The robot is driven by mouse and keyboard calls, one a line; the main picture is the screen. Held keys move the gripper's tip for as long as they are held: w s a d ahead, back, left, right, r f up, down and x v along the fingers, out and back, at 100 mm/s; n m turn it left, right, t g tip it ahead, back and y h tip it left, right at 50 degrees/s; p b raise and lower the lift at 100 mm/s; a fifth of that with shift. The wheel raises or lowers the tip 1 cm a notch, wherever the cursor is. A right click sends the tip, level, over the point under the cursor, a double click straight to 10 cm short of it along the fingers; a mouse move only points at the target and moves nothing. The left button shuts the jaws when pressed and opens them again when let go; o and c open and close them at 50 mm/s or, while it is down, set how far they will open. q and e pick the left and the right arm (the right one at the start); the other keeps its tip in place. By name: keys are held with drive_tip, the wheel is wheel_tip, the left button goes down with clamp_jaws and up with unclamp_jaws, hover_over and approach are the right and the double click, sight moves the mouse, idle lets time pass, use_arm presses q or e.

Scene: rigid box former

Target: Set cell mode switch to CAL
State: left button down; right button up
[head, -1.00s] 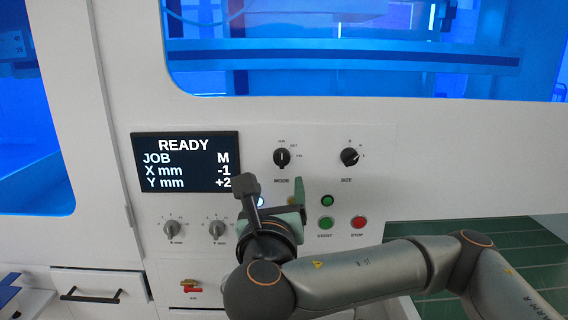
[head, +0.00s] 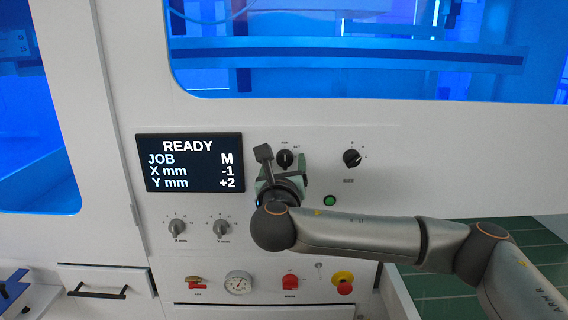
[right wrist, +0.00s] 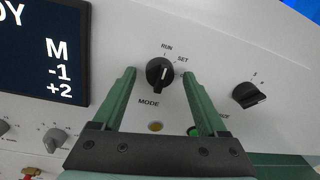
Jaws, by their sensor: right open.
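The black MODE switch knob (head: 285,158) is on the white panel, right of the display; it also shows in the right wrist view (right wrist: 158,72). Its grip looks near upright, in line with the RUN mark. RUN and SET labels show above and right of it; the third label is mostly hidden by a finger. My right gripper (head: 277,168) is in front of the knob. In the right wrist view my right gripper's green fingers (right wrist: 158,76) are open, one on each side of the knob, with gaps; I cannot tell the depth to the panel. My left gripper is not in view.
The display (head: 194,162) reads READY, JOB M, X -1, Y +2. The SIZE knob (head: 352,158) is to the right. A green lamp (head: 330,200) is below. Two small X and Y knobs (head: 221,228) sit lower left. A red emergency button (head: 343,282) is at the bottom.

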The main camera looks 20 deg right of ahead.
clamp_jaws()
idle(0.5)
drive_tip(key=m, duration=0.3)
drive_tip(key=shift+m, duration=0.3)
drive_tip(key=m, duration=0.5)
drive_tip(key=shift+g+y, duration=0.3)
drive_tip(key=m, duration=0.4)
drive_tip(key=shift+r+m+p, duration=0.1)
drive_tip(key=shift+m+p, duration=0.2)
drive_tip(key=shift+p, duration=0.05)
drive_tip(key=shift+m+y, duration=0.4)
drive_tip(key=shift+m, duration=1.6)
